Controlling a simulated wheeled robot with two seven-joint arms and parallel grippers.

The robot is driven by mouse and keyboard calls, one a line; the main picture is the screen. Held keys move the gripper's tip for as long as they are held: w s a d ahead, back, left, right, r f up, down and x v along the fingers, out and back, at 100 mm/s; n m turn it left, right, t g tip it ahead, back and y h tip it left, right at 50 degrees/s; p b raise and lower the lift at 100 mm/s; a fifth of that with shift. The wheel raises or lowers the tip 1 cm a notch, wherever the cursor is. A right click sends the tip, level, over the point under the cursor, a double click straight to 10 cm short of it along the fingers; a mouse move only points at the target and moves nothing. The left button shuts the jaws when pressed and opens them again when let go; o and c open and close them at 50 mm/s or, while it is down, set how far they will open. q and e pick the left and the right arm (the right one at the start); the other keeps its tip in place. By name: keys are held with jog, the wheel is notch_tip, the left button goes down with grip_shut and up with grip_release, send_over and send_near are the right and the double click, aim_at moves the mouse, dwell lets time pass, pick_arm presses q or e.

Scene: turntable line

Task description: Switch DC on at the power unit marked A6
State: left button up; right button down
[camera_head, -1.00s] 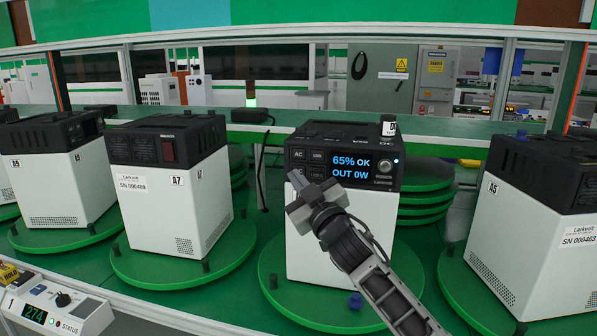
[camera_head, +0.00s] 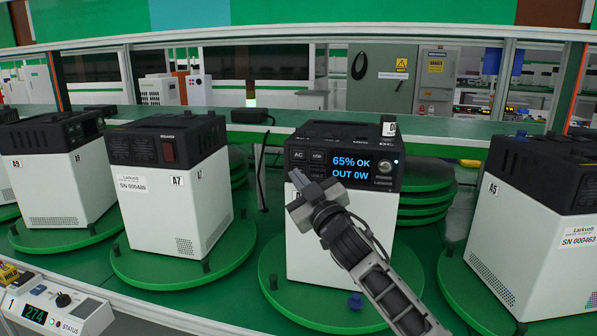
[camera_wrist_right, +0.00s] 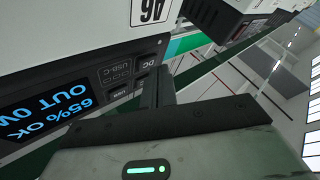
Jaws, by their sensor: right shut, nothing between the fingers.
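The power unit marked A6 (camera_head: 340,236) stands in the middle, white with a black top. Its screen (camera_head: 361,166) reads 65% OK, OUT 0W. The A6 label (camera_wrist_right: 152,10) and the DC button (camera_wrist_right: 148,63) show in the right wrist view. The AC button (camera_head: 298,155) and USB button (camera_head: 318,156) show in the head view, where my gripper hides the DC button. My right gripper (camera_head: 297,177) is shut and empty, its tips close to the DC button. I cannot tell whether they touch it. My left gripper is out of view.
Unit A7 (camera_head: 168,190) stands to the left and unit A5 (camera_head: 530,220) to the right, on green turntables. A status box (camera_head: 52,305) is at the lower left.

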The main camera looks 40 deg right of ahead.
jog(key=shift+w+d, duration=0.2)
jog(key=shift+d, duration=0.1)
dwell(0.7)
jog(key=shift+a, duration=0.1)
jog(key=shift+s+a, duration=0.5)
dwell(0.3)
jog(key=s+a+p, duration=0.1)
jog(key=s+a, duration=0.2)
jog(key=shift+s+a, duration=0.15)
jog(key=shift+a, duration=0.25)
dwell(0.7)
